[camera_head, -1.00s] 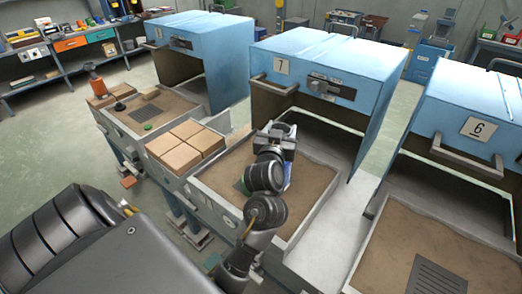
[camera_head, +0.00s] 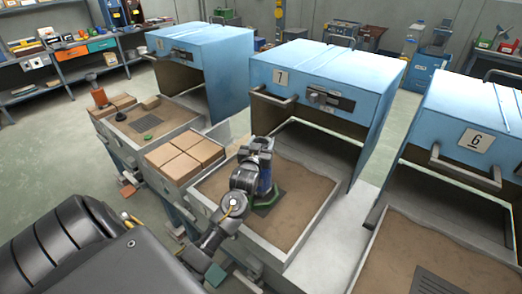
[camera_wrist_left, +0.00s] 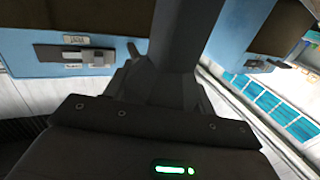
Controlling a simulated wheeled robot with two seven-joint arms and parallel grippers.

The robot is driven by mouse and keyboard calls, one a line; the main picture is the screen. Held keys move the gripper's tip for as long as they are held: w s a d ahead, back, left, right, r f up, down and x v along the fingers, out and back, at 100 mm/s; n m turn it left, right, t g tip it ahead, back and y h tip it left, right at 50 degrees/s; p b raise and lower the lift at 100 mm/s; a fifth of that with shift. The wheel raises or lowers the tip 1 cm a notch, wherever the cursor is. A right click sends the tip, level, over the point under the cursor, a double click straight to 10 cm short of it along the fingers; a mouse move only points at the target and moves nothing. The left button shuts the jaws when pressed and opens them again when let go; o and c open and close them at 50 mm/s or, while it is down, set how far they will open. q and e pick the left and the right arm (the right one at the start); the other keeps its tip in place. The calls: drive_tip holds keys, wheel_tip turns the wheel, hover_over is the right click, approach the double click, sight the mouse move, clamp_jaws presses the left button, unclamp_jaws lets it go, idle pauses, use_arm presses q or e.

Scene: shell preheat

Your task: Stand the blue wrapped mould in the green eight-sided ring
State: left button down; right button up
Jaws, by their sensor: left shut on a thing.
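My left gripper (camera_head: 259,150) is above the middle sand tray, in front of the oven marked 7. It is shut on the blue wrapped mould (camera_head: 265,181), which looks about upright and is partly hidden by my wrist. Part of the green eight-sided ring (camera_head: 267,201) shows around the mould's foot, over a dark grate in the sand. I cannot tell whether the foot is inside the ring or just above it. In the left wrist view the dark gripper body fills the lower middle, and the mould cannot be made out. My right gripper is not in view.
The sand tray (camera_head: 297,240) has raised metal walls. Tan blocks (camera_head: 184,156) stand left of it. The blue oven 7 (camera_head: 322,85) rises behind, with a handle jutting forward. Oven 6 (camera_head: 480,130) stands to the right. Sand right of the mould is clear.

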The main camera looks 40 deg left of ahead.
use_arm(q)
drive_tip(key=shift+a+f, duration=0.2)
drive_tip(key=shift+a, duration=0.05)
wheel_tip(320, 180, down, 3)
drive_tip(key=shift+w+r+p, duration=0.1)
drive_tip(key=shift+p, duration=0.5)
drive_tip(key=shift+f, duration=0.2)
drive_tip(key=shift+f, duration=0.3)
drive_tip(key=c, duration=0.5)
unclamp_jaws()
